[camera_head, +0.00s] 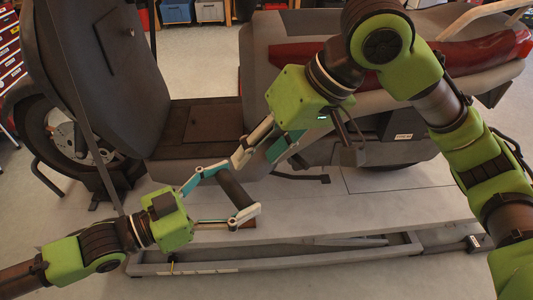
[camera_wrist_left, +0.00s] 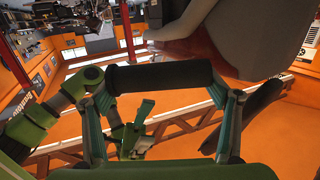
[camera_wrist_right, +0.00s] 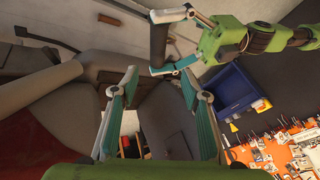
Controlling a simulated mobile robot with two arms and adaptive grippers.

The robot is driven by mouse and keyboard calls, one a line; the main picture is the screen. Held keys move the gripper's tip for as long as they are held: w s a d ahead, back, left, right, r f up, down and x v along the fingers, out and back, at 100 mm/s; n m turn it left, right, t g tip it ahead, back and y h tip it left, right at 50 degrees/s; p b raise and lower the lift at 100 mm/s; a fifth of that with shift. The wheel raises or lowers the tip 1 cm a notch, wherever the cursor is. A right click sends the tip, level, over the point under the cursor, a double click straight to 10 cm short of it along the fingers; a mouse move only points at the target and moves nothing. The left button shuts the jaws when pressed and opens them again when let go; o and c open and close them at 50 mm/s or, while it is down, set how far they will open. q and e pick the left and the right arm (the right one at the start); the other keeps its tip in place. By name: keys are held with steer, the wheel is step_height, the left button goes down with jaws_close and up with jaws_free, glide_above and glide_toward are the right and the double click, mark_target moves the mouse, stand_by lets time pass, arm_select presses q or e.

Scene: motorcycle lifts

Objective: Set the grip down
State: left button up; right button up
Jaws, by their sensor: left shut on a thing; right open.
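The grip is a dark, plain cylinder (camera_head: 236,189). My left gripper (camera_head: 239,189) is shut on it across its ends, and the grip is held in front of the scooter, over the lift. It spans both fingers in the left wrist view (camera_wrist_left: 160,76). It also shows upright at the top of the right wrist view (camera_wrist_right: 158,42). My right gripper (camera_head: 256,156) is open and empty, just above and right of the grip in the head view. Its fingers stand apart in the right wrist view (camera_wrist_right: 155,88). Whether the grip touches anything below is unclear.
The scooter (camera_head: 200,130), with its dark footboard and red tail, stands behind both grippers. The grey lift platform (camera_head: 375,205) is largely bare at the right, with a framed edge in front.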

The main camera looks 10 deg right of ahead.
mark_target(239, 188)
steer(key=shift+h, duration=0.3)
steer(key=x, duration=0.7)
steer(key=s+x, duration=0.1)
steer(key=x, duration=0.3)
steer(key=shift+s+d+f, duration=0.1)
steer(key=shift+f, duration=0.2)
steer(key=c, duration=1.2)
arm_select(q)
steer(key=o, duration=1.2)
